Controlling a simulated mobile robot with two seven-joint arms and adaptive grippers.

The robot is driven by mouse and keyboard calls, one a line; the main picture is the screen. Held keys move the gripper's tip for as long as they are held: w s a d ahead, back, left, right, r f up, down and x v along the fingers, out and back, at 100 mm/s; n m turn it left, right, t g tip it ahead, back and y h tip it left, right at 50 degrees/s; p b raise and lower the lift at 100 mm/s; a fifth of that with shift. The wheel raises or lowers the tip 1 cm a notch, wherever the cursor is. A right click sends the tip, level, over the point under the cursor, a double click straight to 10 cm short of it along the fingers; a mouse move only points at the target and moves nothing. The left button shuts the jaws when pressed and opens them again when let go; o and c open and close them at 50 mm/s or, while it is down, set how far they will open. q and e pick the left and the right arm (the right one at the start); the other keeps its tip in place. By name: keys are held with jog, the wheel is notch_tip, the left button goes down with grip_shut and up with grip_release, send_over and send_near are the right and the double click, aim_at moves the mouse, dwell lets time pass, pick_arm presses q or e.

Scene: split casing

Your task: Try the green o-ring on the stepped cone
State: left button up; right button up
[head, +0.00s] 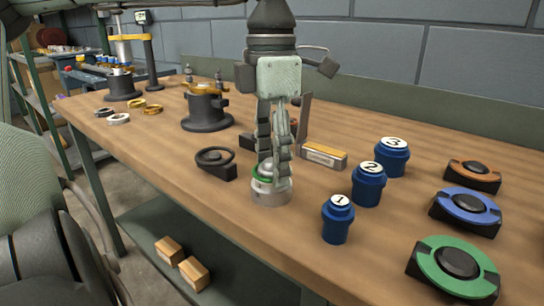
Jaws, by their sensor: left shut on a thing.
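My left gripper (272,158) points straight down at the middle of the table and is shut on the green o-ring (262,174). The stepped cone (270,192), a pale metal piece with stacked rounds, stands upright on the table directly below the fingers. The ring appears to be around the cone's upper part, with its green edge showing at the left of the fingers. The fingers hide much of the ring and the cone's top, so I cannot tell whether it rests on a step. My right gripper is not in view.
Blue numbered jars (338,218) stand right of the cone, beyond them round orange, blue and green (455,265) pieces on black bases. A black ring-shaped part (214,162) sits close left of the cone. A black casing (207,108) stands behind. The front left tabletop is clear.

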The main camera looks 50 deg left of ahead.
pick_arm(q)
jog(key=shift+f, duration=0.15)
jog(key=o, duration=0.8)
jog(key=shift+r, duration=0.2)
jog(key=shift+r+p, duration=3.3)
jog(key=shift+r, duration=1.05)
